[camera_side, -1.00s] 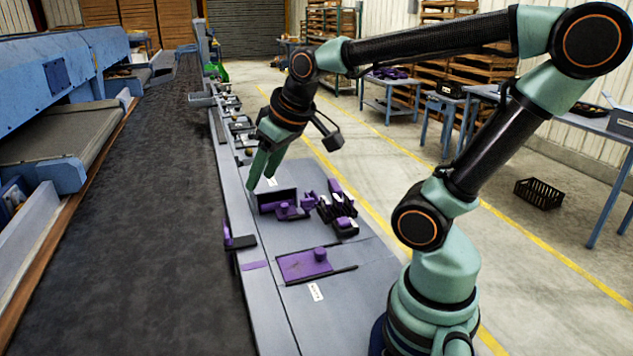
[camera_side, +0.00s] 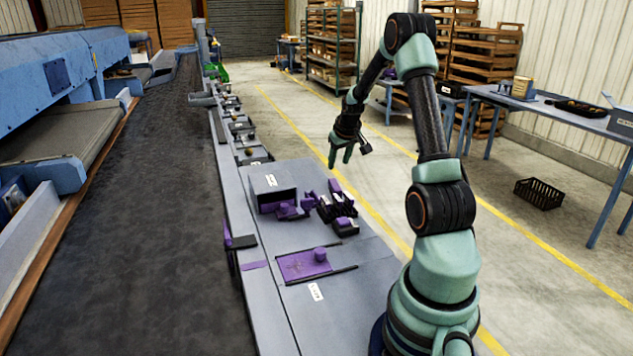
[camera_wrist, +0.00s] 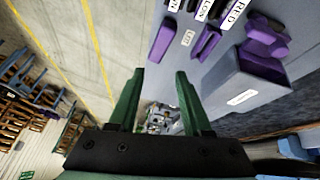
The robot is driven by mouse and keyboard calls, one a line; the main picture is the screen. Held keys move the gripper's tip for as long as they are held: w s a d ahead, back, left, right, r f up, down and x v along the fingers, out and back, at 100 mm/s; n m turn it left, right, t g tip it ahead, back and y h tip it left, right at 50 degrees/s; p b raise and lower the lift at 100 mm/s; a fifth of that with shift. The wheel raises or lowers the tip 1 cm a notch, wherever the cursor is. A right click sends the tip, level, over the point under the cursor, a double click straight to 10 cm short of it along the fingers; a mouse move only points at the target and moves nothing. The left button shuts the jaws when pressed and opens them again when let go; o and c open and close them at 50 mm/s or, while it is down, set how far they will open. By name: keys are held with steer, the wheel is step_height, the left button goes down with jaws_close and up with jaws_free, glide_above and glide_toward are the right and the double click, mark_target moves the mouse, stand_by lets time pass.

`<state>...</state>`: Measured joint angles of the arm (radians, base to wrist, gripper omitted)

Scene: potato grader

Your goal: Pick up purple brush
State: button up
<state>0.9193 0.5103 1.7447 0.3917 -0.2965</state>
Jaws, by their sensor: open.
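Several purple pieces lie on the grey bench; which one is the brush I cannot tell for certain. A long purple piece (camera_side: 335,186) lies at the bench's right edge; it also shows in the wrist view (camera_wrist: 162,40). Purple-and-black pieces (camera_side: 344,223) lie closer to the camera, near dark slots. My gripper (camera_side: 339,160) is open and empty, up and beyond the long purple piece, apart from everything. In the wrist view my two green fingers (camera_wrist: 160,73) are spread, with the long piece ahead of them.
A grey box (camera_side: 272,184) with purple inside stands left of the loose pieces. A purple plate with a knob (camera_side: 306,265) lies on the near bench. The dark conveyor (camera_side: 140,220) runs along the left. Open floor lies right of the bench.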

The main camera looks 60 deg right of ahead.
mark_target(335, 185)
steer(key=x, duration=0.6)
steer(key=shift+d+f, duration=0.2)
steer(key=shift+f, duration=0.15)
steer(key=x, duration=0.4)
steer(key=shift+s+a+f, duration=0.25)
steer(key=shift+s+f, duration=0.05)
steer(key=shift+f, duration=0.1)
steer(key=shift+w+d+f, duration=0.2)
steer(key=shift+f, duration=0.25)
jaws_close()
